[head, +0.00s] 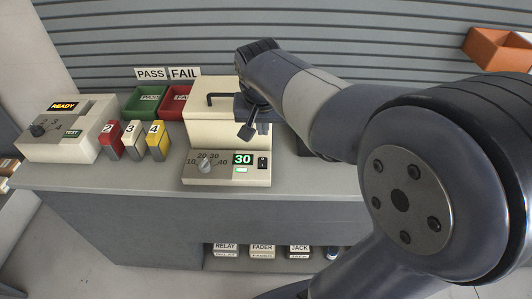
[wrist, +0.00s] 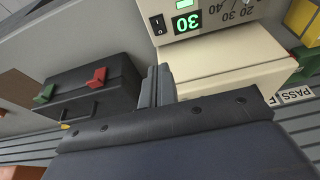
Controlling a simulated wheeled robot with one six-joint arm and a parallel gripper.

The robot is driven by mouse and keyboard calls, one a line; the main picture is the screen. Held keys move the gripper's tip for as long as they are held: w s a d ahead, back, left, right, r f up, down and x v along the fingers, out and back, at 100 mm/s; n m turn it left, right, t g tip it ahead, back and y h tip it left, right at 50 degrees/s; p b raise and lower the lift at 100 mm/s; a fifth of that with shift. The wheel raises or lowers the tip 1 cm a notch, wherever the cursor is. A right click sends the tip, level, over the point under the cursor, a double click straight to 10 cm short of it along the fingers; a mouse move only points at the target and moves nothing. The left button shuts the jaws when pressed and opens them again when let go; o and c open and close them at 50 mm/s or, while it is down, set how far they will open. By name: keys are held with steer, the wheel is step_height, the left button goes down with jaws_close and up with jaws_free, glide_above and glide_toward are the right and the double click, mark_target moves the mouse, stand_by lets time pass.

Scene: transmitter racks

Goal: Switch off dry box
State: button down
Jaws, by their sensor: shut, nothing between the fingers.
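The dry box (head: 215,132) is a cream box with a black lid handle, a dial and a lit green display (head: 242,159) reading 30. A small black rocker switch (head: 263,163) is at the right end of its front panel. In the wrist view the dry box (wrist: 225,65) is upside down, with the switch (wrist: 157,24) beside the display. I cannot tell which side of the switch is pressed. My gripper (head: 247,132) is shut and empty, above the front panel and left of the switch in the head view. Its fingers (wrist: 158,75) point toward the switch, apparently apart from it.
A dark box with red and green levers (wrist: 92,95) stands beside the dry box, mostly behind my arm in the head view. Left are green (head: 143,103) and red (head: 174,104) bins, coloured numbered blocks (head: 131,140) and a READY tester (head: 68,128). The counter's front strip is clear.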

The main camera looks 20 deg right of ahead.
glide_above(264, 164)
steer(key=f, duration=1.1)
steer(key=shift+w+f+p, duration=0.2)
steer(key=shift+f+p, duration=0.15)
steer(key=shift+f, duration=0.05)
steer(key=shift+x, duration=0.8)
steer(key=shift+s, duration=0.1)
steer(key=shift+f+b, duration=0.25)
steer(key=shift+b, duration=0.1)
steer(key=shift+s+f, duration=0.1)
steer(key=shift+s+a, duration=0.25)
steer(key=shift+s, duration=0.5)
